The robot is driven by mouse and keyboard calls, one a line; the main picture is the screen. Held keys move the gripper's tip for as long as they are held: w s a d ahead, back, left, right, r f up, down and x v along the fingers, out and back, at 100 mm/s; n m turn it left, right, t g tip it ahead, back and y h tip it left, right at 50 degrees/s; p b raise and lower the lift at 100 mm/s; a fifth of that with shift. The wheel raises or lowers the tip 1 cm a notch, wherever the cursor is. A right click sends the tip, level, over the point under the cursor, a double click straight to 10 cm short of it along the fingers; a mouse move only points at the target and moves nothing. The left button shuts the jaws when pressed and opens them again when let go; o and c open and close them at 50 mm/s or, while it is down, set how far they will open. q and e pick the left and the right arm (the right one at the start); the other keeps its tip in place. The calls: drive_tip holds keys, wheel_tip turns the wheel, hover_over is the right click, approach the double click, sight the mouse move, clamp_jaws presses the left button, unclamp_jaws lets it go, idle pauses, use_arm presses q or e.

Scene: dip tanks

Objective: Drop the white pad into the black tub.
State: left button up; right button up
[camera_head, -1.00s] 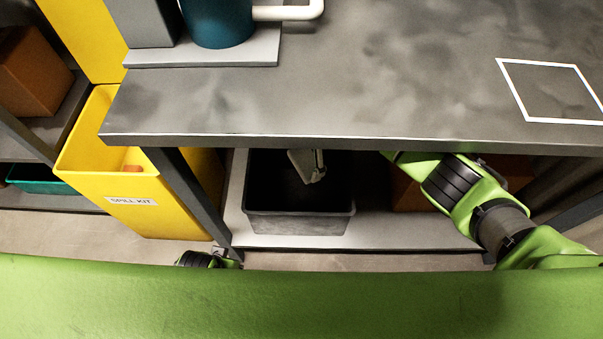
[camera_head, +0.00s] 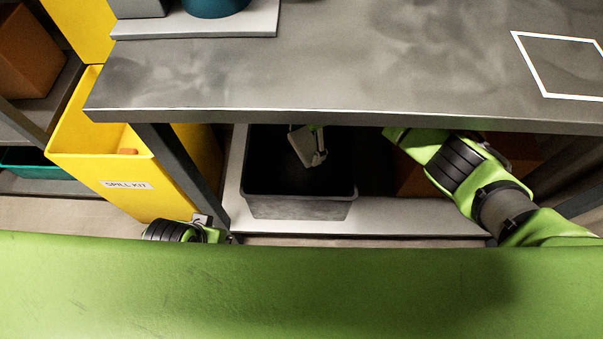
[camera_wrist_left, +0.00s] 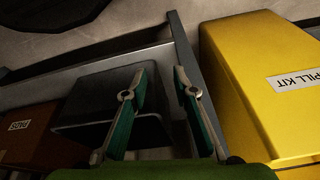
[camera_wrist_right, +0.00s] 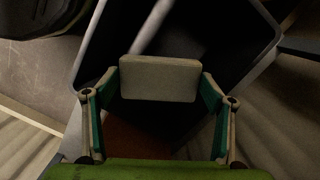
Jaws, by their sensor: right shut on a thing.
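The black tub (camera_head: 300,207) stands on the low shelf under the grey table. My right gripper (camera_head: 318,152) reaches under the table edge and is over the tub's opening. It is shut on the white pad (camera_head: 304,146), which looks pale grey in the shade. In the right wrist view the pad (camera_wrist_right: 158,80) sits between both fingertips, with the tub's rim (camera_wrist_right: 262,68) beyond it. My left gripper (camera_wrist_left: 158,78) is open and empty. The tub (camera_wrist_left: 85,125) shows beyond its fingers in the left wrist view. The tub's floor is dark.
The table (camera_head: 330,75) overhangs the tub. A table leg (camera_head: 180,170) and the yellow spill kit bin (camera_head: 110,180) stand left of it. A brown box (camera_head: 415,178) sits right of the tub on the shelf (camera_head: 415,215), partly behind my right arm.

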drive_tip(key=shift+f+b, duration=0.35)
drive_tip(key=shift+f, duration=0.3)
wheel_tip(320, 180, down, 2)
drive_tip(key=b, duration=0.3)
use_arm(q)
drive_tip(key=w+d+r+t+h, duration=0.1)
drive_tip(key=w+r+t, duration=0.3)
drive_tip(key=w, duration=0.4)
drive_tip(key=shift+w+d+r+t+b, duration=0.35)
drive_tip(key=shift+d+r, duration=0.3)
drive_tip(key=shift+d, duration=0.25)
use_arm(e)
drive_tip(key=shift+f, duration=0.2)
drive_tip(key=o, duration=1.1)
drive_tip(key=shift+w+d+r, duration=0.1)
drive_tip(key=shift+d+r, duration=0.1)
drive_tip(key=shift+r, duration=1.7)
drive_tip(key=shift+w+d+r, duration=0.1)
drive_tip(key=shift+d+r, duration=0.1)
drive_tip(key=shift+r, duration=1.65)
